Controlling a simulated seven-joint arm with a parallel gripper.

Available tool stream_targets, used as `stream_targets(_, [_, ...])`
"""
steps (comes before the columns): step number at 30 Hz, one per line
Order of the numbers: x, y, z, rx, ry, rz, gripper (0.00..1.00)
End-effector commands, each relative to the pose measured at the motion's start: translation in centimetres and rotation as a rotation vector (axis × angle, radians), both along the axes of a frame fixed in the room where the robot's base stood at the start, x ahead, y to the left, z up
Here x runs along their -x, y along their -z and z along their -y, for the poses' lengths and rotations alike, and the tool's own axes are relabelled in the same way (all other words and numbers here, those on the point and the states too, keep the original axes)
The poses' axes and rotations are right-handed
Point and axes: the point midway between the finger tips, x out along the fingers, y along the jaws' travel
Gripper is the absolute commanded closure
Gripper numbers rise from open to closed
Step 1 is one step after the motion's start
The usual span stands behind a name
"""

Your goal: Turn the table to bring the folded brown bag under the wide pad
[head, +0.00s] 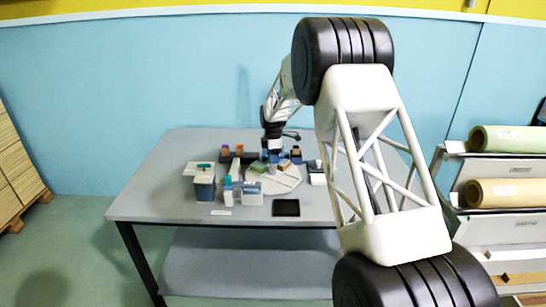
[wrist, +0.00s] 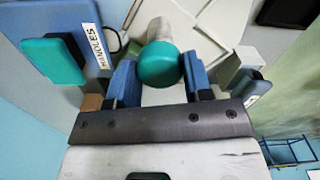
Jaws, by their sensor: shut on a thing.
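My gripper (head: 272,156) reaches down over the far part of a pale round turntable (head: 286,180) on the grey table. In the wrist view, the blue fingers of my gripper (wrist: 160,80) are closed on a round teal-topped knob (wrist: 160,62) with a pale stem. Part of the pale table surface shows beyond it. A green flat piece (head: 258,168) lies on the turntable in the head view. A small brown piece (head: 284,163) is near my gripper; whether it is the folded brown bag is too small to tell. I cannot make out the wide pad for certain.
A blue bin (head: 204,188) stands left of the turntable. A white and blue box (head: 252,196) and a black flat panel (head: 286,208) are in front. A box labelled HANDLES (wrist: 92,45) is close beside my gripper.

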Motion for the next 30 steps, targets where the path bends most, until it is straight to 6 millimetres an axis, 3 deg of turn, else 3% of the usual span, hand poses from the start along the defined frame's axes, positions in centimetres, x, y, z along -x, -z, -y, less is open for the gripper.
stream_targets(30, [-0.06, -0.22, -0.05, 0.0, -0.496, 0.003, 0.96])
